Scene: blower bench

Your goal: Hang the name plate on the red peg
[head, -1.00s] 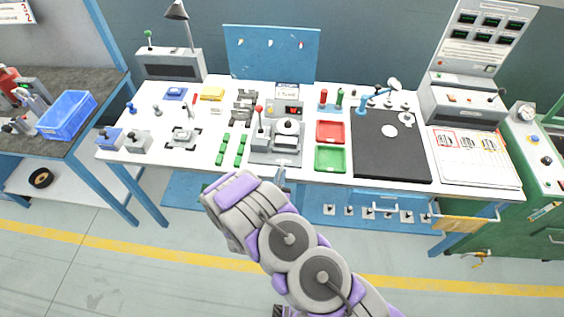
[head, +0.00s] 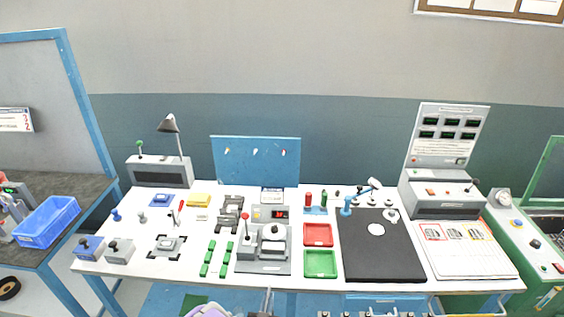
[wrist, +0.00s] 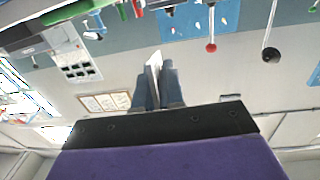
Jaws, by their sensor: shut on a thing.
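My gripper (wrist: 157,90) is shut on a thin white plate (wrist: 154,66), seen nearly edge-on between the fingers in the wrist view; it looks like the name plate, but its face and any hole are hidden. In the head view only the tip of my gripper (head: 267,301) shows at the bottom edge, in front of the bench. The blue upright board (head: 240,172) stands at the back of the bench, apart from my gripper. It carries small coloured pegs; the right one looks red (head: 284,153), but they are too small to tell colours surely.
The white bench top (head: 190,240) is crowded. A red-knobbed lever (head: 245,241) and a grey device (head: 272,240) stand between my gripper and the board. Red (head: 318,235) and green (head: 320,263) trays lie to the right.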

